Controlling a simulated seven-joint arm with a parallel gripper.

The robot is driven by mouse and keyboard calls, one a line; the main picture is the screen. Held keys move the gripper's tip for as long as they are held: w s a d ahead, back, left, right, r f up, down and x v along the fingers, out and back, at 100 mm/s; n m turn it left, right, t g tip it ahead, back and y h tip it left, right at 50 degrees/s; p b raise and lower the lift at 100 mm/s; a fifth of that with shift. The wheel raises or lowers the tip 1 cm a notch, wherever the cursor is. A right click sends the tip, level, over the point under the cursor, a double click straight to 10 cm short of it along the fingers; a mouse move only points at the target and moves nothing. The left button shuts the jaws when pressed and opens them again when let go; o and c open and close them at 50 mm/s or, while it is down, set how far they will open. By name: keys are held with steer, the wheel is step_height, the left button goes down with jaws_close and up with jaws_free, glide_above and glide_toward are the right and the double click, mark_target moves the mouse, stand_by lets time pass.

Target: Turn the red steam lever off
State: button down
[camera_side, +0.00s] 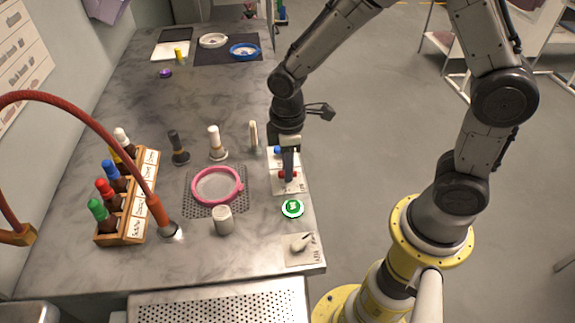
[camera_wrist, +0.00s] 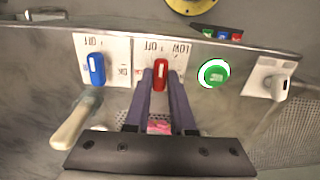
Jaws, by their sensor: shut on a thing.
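The red steam lever (camera_wrist: 160,70) sits on a white plate (camera_wrist: 182,47) marked OFF and LOW, with the lettering upside down in the wrist view. The lever stands upright there, its end near the OFF mark. My gripper (camera_wrist: 160,79) is shut on the lever, one finger on each side of it. In the side view, my gripper (camera_side: 288,179) reaches down to the plate, and the red lever (camera_side: 282,174) is partly hidden behind the fingers.
A blue lever (camera_wrist: 96,68) is on one side of the red lever and a green button (camera_wrist: 213,74) on the other. A white switch (camera_wrist: 279,88) lies beyond the button. A pink-rimmed sieve (camera_side: 216,185) and a grey cup (camera_side: 223,220) stand nearby on the counter.

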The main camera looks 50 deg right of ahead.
steer(key=shift+r, duration=0.1)
steer(key=c, duration=0.8)
jaws_free()
steer(key=shift+o, duration=0.2)
step_height(320, 180, up, 14)
